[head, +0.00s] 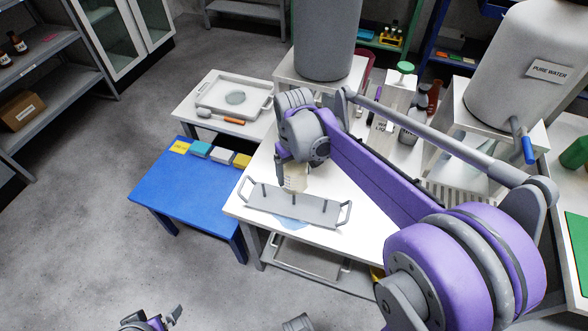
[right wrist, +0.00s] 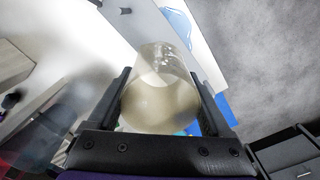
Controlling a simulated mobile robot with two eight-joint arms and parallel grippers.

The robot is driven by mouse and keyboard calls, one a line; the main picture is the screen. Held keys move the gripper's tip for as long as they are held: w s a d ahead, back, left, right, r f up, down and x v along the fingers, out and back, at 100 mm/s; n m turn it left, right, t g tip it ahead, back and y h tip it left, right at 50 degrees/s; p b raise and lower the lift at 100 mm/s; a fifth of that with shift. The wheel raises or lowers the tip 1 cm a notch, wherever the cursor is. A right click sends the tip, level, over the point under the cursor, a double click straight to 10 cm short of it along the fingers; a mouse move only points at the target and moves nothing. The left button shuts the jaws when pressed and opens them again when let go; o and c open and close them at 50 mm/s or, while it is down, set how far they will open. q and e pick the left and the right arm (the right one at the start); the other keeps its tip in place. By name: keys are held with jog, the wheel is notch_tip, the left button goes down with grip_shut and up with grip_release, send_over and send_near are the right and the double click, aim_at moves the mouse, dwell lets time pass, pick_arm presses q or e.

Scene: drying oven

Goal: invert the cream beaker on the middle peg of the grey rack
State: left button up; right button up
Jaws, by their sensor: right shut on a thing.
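The cream beaker (head: 296,178) is held by my right gripper (head: 293,165), over the grey rack (head: 312,212) on the white table. In the right wrist view the beaker (right wrist: 160,100) sits between the two dark fingers of the right gripper (right wrist: 165,105), which are shut on it. Upright pegs stand on the rack, and the beaker is close above its middle. The beaker and gripper partly hide the pegs, so I cannot tell whether it touches the middle one. My left gripper (head: 172,316) shows only in part at the bottom edge, away from the rack; its jaw state is unclear.
A blue table (head: 185,200) with several coloured blocks stands left of the white table (head: 370,235). Behind it are a white tray (head: 215,85) and an orange-handled tool (head: 234,121). Bottles (head: 412,122) stand right of my right forearm. A blue patch (head: 292,226) lies by the rack.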

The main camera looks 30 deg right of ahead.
jog(key=shift+f+b, duration=3.1)
jog(key=shift+f, duration=2.15)
jog(key=shift+f, duration=0.35)
jog(key=o, duration=1.3)
jog(key=shift+c, duration=0.2)
notch_tip(320, 180, up, 11)
jog(key=shift+f+p, duration=0.1)
jog(key=shift+p, duration=0.9)
jog(key=s+a+r+t+p, duration=0.2)
jog(key=s+a+p, duration=0.1)
jog(key=s+p, duration=0.3)
jog(key=s+a+r+t+p, duration=0.3)
jog(key=s+p, duration=0.2)
jog(key=s, duration=0.4)
jog(key=shift+s+a+r+p, duration=0.2)
jog(key=shift+a+r+p, duration=0.1)
jog(key=shift+a+p, duration=0.1)
